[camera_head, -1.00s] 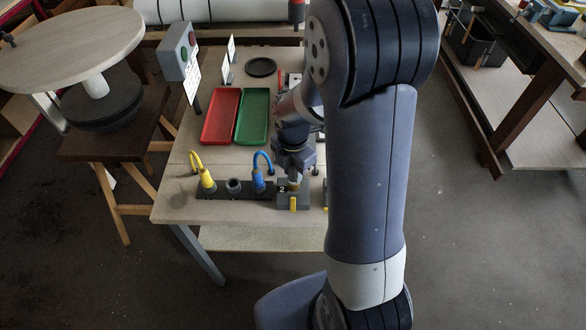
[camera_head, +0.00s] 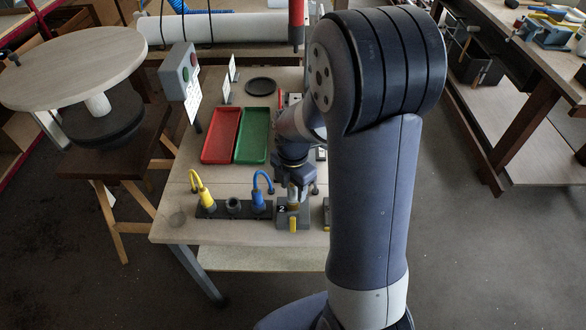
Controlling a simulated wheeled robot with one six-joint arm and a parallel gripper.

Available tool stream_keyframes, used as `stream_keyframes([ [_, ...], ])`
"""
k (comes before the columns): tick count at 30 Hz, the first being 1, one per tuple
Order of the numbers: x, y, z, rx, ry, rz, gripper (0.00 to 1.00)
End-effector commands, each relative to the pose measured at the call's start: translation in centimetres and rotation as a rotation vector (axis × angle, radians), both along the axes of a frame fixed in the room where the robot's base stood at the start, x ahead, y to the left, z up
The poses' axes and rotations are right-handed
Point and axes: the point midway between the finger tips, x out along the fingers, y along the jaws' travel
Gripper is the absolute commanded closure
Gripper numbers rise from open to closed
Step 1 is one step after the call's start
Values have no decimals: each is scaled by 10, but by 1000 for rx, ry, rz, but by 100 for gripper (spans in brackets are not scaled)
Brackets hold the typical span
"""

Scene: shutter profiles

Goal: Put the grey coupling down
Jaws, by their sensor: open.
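My gripper (camera_head: 295,192) points down over the grey block marked 2 (camera_head: 283,213) at the front of the workbench. Its fingers are apart, just above a small brownish part on that block; contact cannot be told at this size. A dark grey round piece (camera_head: 233,205) with an open top stands upright in the dark strip (camera_head: 218,211), left of the gripper. I cannot tell whether this is the grey coupling or whether another grey piece is hidden between my fingers. A yellow lever (camera_head: 293,224) shows on the front of the block.
A yellow connector (camera_head: 206,197) and a blue connector (camera_head: 258,200) with looped cables stand on the strip. Behind are a red tray (camera_head: 220,136), a green tray (camera_head: 252,136) and a black disc (camera_head: 260,87). My arm hides the bench's right side. Bare wood (camera_head: 180,222) lies at front left.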

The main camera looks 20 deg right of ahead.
Motion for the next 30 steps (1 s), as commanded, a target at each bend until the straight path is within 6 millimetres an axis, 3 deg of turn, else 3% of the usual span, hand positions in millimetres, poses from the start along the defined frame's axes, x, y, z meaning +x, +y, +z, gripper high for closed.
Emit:
stream_keyframes([
  [9,1,0,68,0,-7,0,54],
  [15,0,0,98,0,-4,0,54],
  [30,0,0,106,0,0,0,54],
])
